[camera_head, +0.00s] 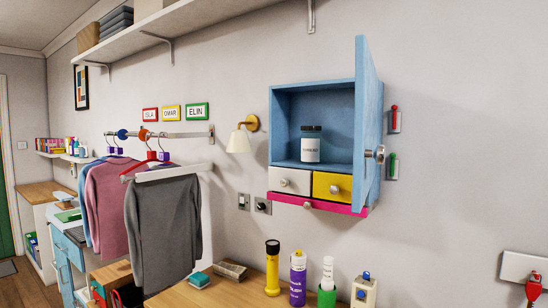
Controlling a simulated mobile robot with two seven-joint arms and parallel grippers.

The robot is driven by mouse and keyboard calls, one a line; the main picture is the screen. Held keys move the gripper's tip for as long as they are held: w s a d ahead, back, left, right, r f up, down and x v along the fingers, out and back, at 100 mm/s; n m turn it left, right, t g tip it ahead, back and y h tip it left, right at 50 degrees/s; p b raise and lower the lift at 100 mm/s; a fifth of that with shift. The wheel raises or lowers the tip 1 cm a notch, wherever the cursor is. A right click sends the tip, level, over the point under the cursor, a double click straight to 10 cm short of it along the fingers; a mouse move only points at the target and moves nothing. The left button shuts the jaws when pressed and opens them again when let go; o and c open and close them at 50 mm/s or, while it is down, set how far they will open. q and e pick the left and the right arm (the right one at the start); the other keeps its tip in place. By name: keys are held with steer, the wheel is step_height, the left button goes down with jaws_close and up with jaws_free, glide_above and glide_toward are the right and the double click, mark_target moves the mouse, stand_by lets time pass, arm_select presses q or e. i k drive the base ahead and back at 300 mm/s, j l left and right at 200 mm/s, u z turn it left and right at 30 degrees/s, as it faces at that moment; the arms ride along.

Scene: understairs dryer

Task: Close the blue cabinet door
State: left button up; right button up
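The blue cabinet (284,113) hangs on the wall right of centre in the head view. Its blue door (368,110) stands open, swung out toward me on its right side. A round silver knob (376,154) sits on the door's right face, low down. A dark-lidded jar (311,146) with a pale label stands inside on the cabinet floor. Neither of my grippers is in view.
A flashlight (272,268) and bottles stand on the wooden counter (225,294). Clothes hang from a rail (172,135) at left. The space before the door looks clear.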

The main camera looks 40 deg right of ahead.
mark_target(366, 153)
steer(key=z, duration=1.75)
steer(key=l+z, duration=0.25)
steer(key=l, duration=0.2)
